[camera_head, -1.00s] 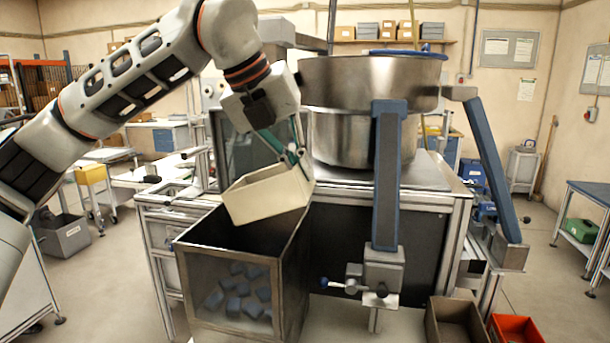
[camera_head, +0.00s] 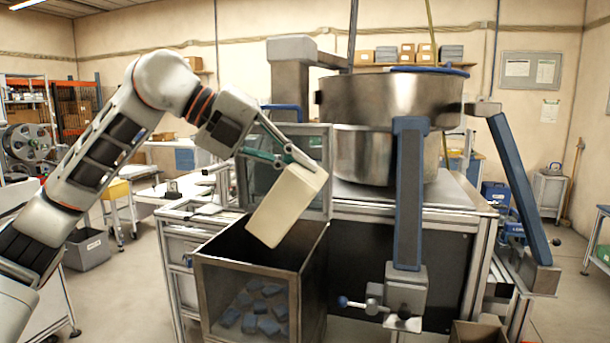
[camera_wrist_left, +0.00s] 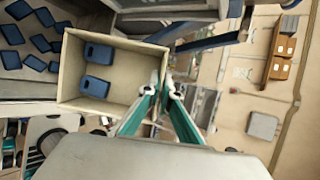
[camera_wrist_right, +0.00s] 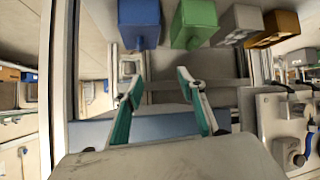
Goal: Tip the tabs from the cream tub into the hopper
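The cream tub (camera_head: 287,205) is tilted steeply above the hopper (camera_head: 312,262), an open-topped metal box with a clear front. My left gripper (camera_head: 287,157) is shut on the tub's rim; in the left wrist view the fingertips (camera_wrist_left: 163,88) pinch one wall. Several blue tabs (camera_head: 255,310) lie on the hopper's floor, also seen in the left wrist view (camera_wrist_left: 34,63). My right gripper (camera_wrist_right: 160,82) is open and empty in the right wrist view, outside the head view.
A large steel bowl (camera_head: 385,100) stands on the machine right of the hopper, with a blue-edged post (camera_head: 410,195) before it. A clear panel (camera_head: 312,150) rises behind the hopper. Blue (camera_wrist_right: 138,20) and green (camera_wrist_right: 195,20) bins sit ahead of my right gripper.

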